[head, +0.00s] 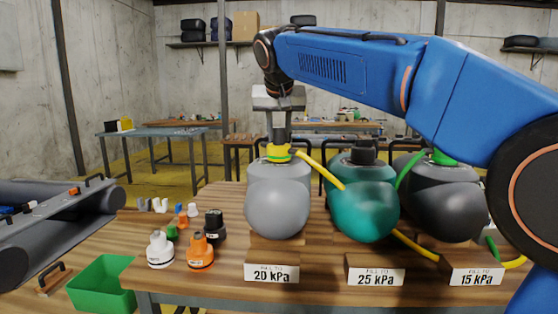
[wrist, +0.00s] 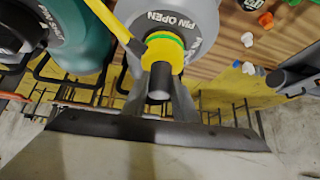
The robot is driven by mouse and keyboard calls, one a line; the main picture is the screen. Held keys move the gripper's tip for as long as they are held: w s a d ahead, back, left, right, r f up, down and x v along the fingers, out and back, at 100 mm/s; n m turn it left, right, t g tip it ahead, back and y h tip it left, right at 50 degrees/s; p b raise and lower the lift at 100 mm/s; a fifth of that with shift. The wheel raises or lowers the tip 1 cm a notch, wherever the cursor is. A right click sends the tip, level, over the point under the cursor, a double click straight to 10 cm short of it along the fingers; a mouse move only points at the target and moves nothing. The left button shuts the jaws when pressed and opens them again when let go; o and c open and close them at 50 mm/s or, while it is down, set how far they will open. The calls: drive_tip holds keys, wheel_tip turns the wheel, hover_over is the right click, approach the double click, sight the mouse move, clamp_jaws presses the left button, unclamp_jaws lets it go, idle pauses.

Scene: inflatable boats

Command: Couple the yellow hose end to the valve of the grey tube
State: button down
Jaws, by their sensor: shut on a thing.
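The grey tube (head: 277,208) stands upright on a wooden block behind the "20 kPa" label. The yellow hose end (head: 278,154), with a green ring, sits at the top of this tube, over the valve. My gripper (head: 279,136) points down from above, shut on the hose end. In the wrist view the hose end (wrist: 163,50) and its dark stem lie between my fingers (wrist: 160,92), in front of the grey tube (wrist: 178,18) marked "PIN OPEN". The valve is hidden under the hose end, so I cannot tell whether they are locked together.
A teal tube (head: 363,209) with a black cap and a dark tube (head: 445,205) with a green hose stand to the right. The yellow hose (head: 320,169) runs behind the teal tube. Orange and white valve parts (head: 200,252) and a green bin (head: 100,285) are at left.

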drive_tip(key=shift+a+m+h, duration=0.2)
drive_tip(key=shift+m+h, duration=0.6)
drive_tip(key=shift+m, duration=0.3)
drive_tip(key=shift+d+m+h, duration=0.15)
drive_tip(key=shift+m+h, duration=0.45)
drive_tip(key=shift+m, duration=0.4)
drive_tip(key=c, duration=1.3)
unclamp_jaws()
drive_tip(key=shift+g, duration=0.3)
drive_tip(key=shift+c, duration=0.2)
drive_tip(key=v, duration=1.7)
drive_tip(key=shift+s, duration=0.15)
